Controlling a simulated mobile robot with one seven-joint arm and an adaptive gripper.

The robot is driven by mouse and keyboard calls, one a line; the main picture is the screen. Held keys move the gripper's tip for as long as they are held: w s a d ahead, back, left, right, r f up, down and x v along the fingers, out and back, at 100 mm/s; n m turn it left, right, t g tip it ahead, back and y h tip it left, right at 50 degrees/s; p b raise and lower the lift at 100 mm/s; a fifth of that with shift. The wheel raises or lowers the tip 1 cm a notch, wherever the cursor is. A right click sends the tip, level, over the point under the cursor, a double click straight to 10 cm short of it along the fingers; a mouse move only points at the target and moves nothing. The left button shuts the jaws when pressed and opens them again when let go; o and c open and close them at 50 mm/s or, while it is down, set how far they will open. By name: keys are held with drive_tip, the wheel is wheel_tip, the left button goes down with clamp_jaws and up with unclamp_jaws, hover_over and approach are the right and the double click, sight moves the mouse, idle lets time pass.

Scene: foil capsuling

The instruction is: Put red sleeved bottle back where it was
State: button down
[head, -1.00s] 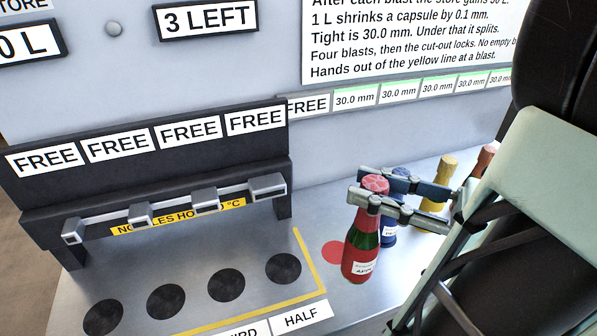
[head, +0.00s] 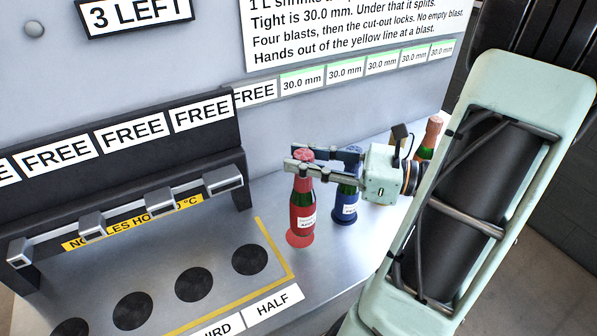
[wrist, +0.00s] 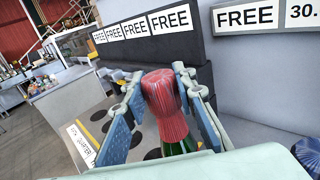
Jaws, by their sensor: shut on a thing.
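The red sleeved bottle (head: 302,216) is green with a red foil capsule and a red label. It is upright at the red round spot (head: 299,240), whose rim shows around its base. I cannot tell whether the base touches the spot or hangs slightly above it. My gripper (head: 305,163) comes in from the right, shut on the bottle's capsule near its top. In the wrist view the red capsule (wrist: 168,108) sits between the two fingers (wrist: 160,88), with green glass below.
A blue bottle (head: 346,200) stands close on the right, partly behind my gripper. Another bottle with a pinkish capsule (head: 428,140) is farther right. At left are the dark nozzle rack (head: 120,165), several black round pads (head: 250,260) and a yellow line (head: 275,245).

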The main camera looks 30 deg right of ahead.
drive_tip(key=shift+w+d+f, duration=0.2)
drive_tip(key=shift+w+f, duration=0.75)
drive_tip(key=shift+f, duration=0.2)
drive_tip(key=shift+w+f, duration=0.1)
drive_tip(key=shift+f, duration=1.5)
drive_tip(key=shift+f, duration=0.15)
drive_tip(key=c, duration=1.6)
unclamp_jaws()
drive_tip(key=shift+d, duration=0.2)
drive_tip(key=b+v, duration=0.2)
drive_tip(key=v, duration=1)
drive_tip(key=shift+a, duration=0.15)
